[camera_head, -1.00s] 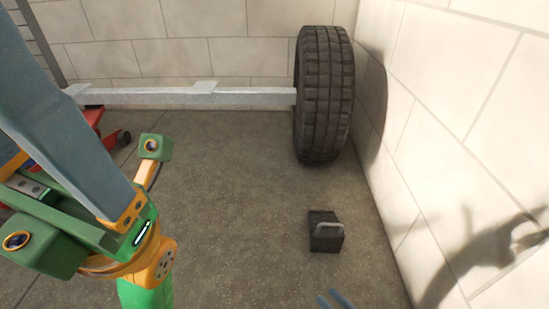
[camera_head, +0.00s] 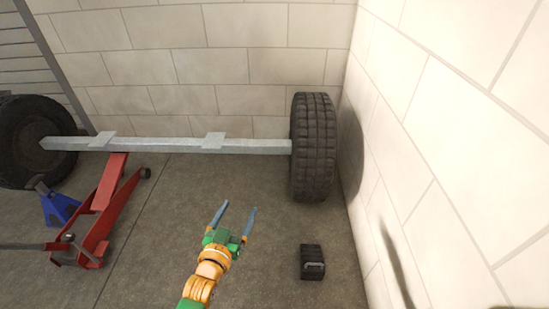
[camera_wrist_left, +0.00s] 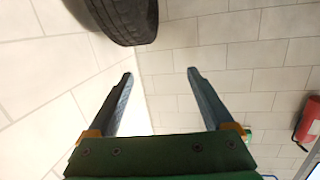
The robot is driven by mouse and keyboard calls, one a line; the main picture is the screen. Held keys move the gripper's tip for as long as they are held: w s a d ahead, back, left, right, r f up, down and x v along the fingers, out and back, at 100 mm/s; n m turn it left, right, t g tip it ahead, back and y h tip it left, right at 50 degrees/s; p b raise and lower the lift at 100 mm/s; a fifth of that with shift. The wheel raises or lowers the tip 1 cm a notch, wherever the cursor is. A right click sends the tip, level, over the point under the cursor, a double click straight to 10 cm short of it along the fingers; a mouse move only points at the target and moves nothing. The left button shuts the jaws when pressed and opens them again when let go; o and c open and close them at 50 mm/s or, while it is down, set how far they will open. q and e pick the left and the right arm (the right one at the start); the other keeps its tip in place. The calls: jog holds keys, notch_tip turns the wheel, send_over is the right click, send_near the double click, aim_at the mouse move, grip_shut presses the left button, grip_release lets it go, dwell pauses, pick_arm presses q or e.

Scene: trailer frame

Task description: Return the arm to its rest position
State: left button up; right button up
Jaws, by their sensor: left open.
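My left gripper (camera_head: 235,218) is in the lower middle of the head view, with its green and orange wrist below it. Its two blue-grey fingers are apart with nothing between them. In the left wrist view the open fingers (camera_wrist_left: 160,78) point toward the white block wall. My right gripper is not in view.
A grey axle beam (camera_head: 170,145) runs along the wall to a black tire (camera_head: 313,150); another tire (camera_head: 22,150) stands at left. A red floor jack (camera_head: 100,215), a blue stand (camera_head: 58,207) and a black block (camera_head: 312,262) are on the floor. The right wall (camera_head: 450,150) is close.

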pick_arm(q)
jog(key=s+a+f+g+y+p, duration=0.1)
jog(key=s+g+p, duration=0.4)
jog(key=s, duration=0.8)
jog(key=s+a+f+g+y+p, duration=0.1)
jog(key=s+a+f+g+p, duration=0.2)
jog(key=s+p, duration=0.6)
jog(key=s+a+f+n+g+y+p, duration=0.1)
jog(key=s+a+g+p, duration=0.4)
jog(key=s, duration=1.3)
jog(key=shift+s+a+f+g+y+p, duration=0.15)
jog(key=shift+s+f+g+y+p, duration=0.35)
jog(key=shift+g+p, duration=0.5)
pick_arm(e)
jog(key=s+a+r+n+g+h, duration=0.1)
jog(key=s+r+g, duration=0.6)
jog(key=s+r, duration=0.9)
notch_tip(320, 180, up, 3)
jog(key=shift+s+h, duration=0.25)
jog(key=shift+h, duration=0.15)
pick_arm(q)
jog(key=shift+w+f, duration=0.1)
jog(key=shift+w, duration=0.05)
